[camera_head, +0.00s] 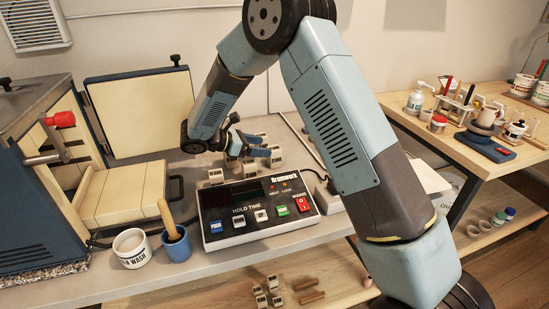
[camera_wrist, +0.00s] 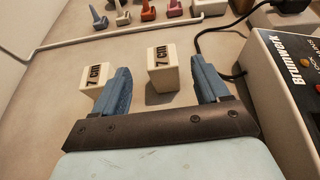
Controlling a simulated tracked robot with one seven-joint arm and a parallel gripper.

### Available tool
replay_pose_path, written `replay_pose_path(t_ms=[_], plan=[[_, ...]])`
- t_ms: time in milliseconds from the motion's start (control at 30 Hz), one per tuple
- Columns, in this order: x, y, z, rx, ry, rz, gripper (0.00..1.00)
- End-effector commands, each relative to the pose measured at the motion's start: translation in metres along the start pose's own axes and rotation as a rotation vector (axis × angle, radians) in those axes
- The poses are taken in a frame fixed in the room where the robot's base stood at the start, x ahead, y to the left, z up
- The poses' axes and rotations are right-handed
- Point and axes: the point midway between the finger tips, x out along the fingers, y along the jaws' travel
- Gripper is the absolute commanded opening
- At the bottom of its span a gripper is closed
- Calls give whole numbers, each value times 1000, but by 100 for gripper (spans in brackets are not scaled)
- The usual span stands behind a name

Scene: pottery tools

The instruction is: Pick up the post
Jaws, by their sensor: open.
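A white block-shaped post (camera_wrist: 162,70) marked "7 cm" stands between the fingers of my gripper (camera_wrist: 160,64) in the wrist view, with a gap on each side. A second "7 cm" post (camera_wrist: 95,78) stands just left of the left finger, partly hidden by it. In the head view my gripper (camera_head: 254,147) is low over the bench behind the control box, open, its blue fingers spread. Small white posts (camera_head: 216,176) stand around it there; which one lies between the fingers is hard to tell in that view. Nothing is gripped.
The "Brumwerk" control box (camera_head: 258,210) stands close in front, with a dark cable beside it. The open kiln (camera_head: 120,200) is at left, near a white pot (camera_head: 131,247) and a blue cup (camera_head: 177,244). Small coloured cones (camera_wrist: 148,12) line the bench past the posts.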

Motion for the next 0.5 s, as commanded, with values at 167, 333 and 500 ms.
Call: replay_pose_path(t_ms=[167,333,500], plan=[[26,-2,-3,1,-1,-4,74],[36,-1,-3,1,1,-1,74],[36,-1,-3,2,1,-1,74]])
